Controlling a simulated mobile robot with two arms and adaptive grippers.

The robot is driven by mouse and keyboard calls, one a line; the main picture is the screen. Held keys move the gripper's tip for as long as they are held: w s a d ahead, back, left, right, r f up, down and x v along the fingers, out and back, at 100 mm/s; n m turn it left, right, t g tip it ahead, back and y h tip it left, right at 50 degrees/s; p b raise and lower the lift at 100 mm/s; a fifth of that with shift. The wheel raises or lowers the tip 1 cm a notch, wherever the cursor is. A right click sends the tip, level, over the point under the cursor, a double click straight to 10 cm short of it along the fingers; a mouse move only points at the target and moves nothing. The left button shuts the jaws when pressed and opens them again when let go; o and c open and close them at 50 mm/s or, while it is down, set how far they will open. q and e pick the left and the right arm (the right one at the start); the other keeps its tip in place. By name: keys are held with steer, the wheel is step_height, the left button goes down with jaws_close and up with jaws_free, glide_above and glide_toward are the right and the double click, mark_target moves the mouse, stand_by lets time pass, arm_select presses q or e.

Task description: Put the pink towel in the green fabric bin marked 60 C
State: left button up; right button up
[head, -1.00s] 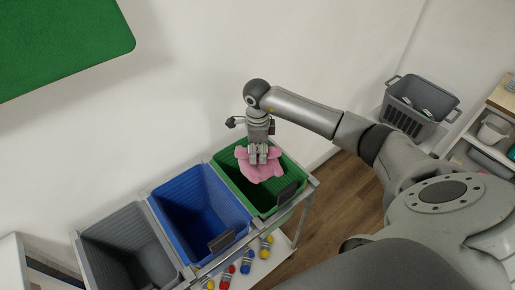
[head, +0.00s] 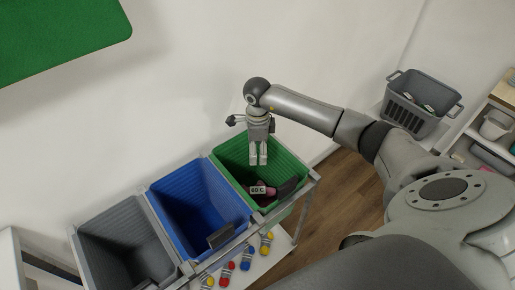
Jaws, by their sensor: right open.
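The green fabric bin (head: 232,153) is the right one of three bins in a rack. A 60 C label (head: 258,190) shows at its front side. My right gripper (head: 258,163) points down over the bin's opening, open and empty. Of the pink towel, only a dull pinkish patch (head: 264,201) seems to show low in the bin around the label; the rest is hidden or in shade. My left gripper is not in view.
A blue bin (head: 176,184) and a grey bin (head: 98,237) stand left of the green one in the rack. Several coloured bulb-like items (head: 246,260) lie on the shelf below. A grey basket (head: 408,112) stands at the right by shelving.

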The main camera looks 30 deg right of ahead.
step_height(320, 180, up, 12)
stand_by(0.5)
stand_by(0.5)
